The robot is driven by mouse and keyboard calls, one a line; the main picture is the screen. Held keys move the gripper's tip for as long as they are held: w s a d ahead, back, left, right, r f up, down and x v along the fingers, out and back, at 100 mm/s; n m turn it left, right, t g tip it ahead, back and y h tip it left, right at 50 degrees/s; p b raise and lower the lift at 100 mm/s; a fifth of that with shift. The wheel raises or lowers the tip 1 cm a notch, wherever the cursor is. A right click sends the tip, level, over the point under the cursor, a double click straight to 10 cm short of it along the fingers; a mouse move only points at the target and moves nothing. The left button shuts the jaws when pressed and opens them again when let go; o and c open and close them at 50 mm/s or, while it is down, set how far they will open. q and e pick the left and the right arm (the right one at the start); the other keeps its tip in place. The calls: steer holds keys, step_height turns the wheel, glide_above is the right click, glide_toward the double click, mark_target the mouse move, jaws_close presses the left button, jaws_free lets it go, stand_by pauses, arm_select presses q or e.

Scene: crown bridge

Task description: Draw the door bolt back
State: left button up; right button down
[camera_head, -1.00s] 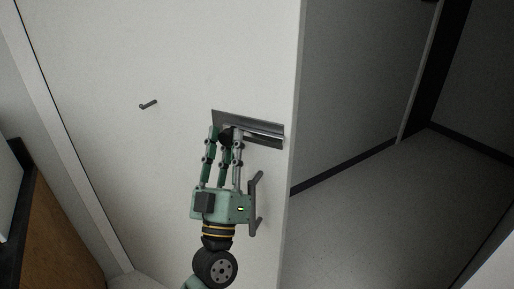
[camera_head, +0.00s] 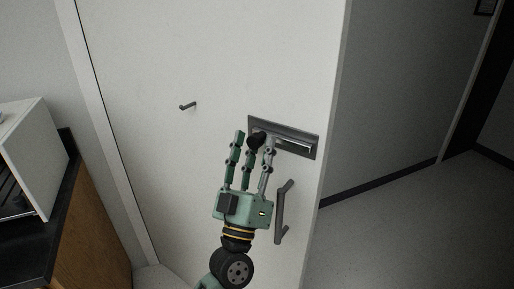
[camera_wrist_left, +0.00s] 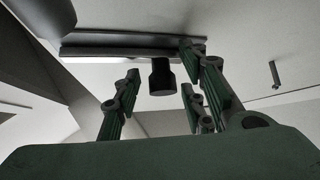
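The door bolt's metal plate (camera_head: 284,130) is fixed to the white door, near its right edge in the head view. Its black knob (camera_head: 257,140) stands out from the left part of the plate. A shiny rod (camera_head: 296,146) shows at the plate's right part. My left gripper (camera_head: 254,147) is in front of the plate with its fingers spread and pointing at it. In the left wrist view the knob (camera_wrist_left: 161,78) sits between the two finger sides with clear gaps, touching neither. The plate (camera_wrist_left: 125,47) lies beyond the fingertips. My right gripper is out of view.
A grey door handle (camera_head: 281,212) is just right of my left gripper, below the bolt. A small peg (camera_head: 187,106) sticks out of the door at left. A dark-topped wooden cabinet (camera_head: 92,235) with a white box (camera_head: 38,145) stands at left. Open floor (camera_head: 390,225) lies right of the door.

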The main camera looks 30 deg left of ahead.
arm_select(q)
steer(key=v, duration=1.1)
steer(key=shift+s+f, duration=0.3)
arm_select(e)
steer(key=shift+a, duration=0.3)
